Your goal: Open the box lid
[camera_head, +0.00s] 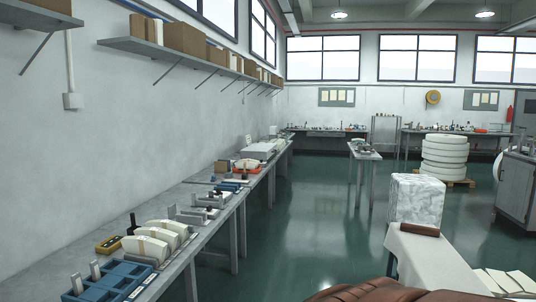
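My gripper is not in view. A white, grey-marbled box-shaped block (416,198) stands upright at the right, at the far end of a white surface (432,262). I cannot make out a separate lid or seam on it. Several brown cardboard boxes sit on the wall shelf at the upper left, one of them a large box (184,38); their tops are hard to see. I cannot tell which box is the task's box.
A dark brown bar (420,229) lies before the marbled block. A brown ribbed object (385,293) fills the bottom edge. A long workbench (205,228) with blue trays and white curved pieces lines the left wall. The green floor (310,220) in the middle is clear.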

